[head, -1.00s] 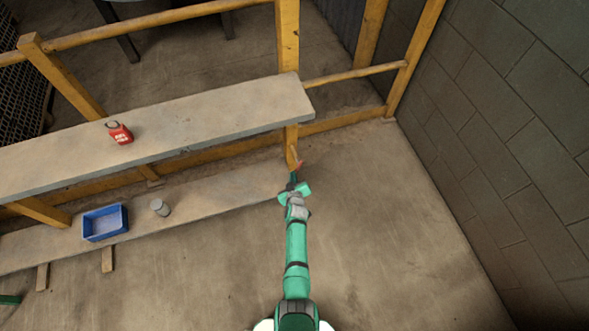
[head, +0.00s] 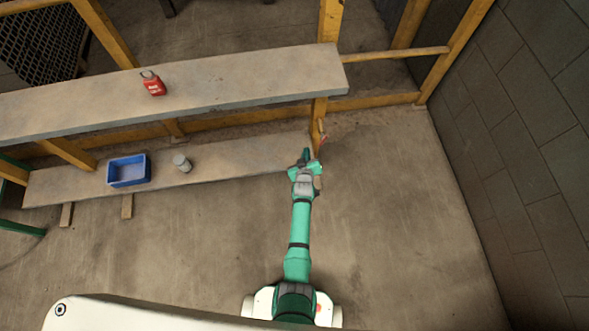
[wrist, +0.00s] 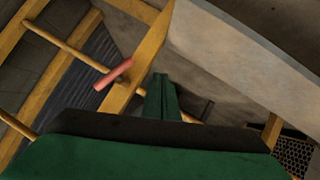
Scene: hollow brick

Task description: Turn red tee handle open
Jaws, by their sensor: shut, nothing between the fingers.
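The red tee handle (wrist: 114,74) shows in the wrist view, on the yellow wooden post, left of and beyond my fingertips. In the head view the handle (head: 323,139) is a small reddish piece beside the post, just right of my gripper. My gripper (head: 306,155) is shut and empty, and its green fingers (wrist: 162,98) show close together in the wrist view. The fingers look apart from the handle. How the handle is mounted is too small to make out.
A lower shelf (head: 240,158) holds a blue bin (head: 129,171) and a grey can (head: 181,163). A block wall (head: 520,130) is at right; floor between is clear.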

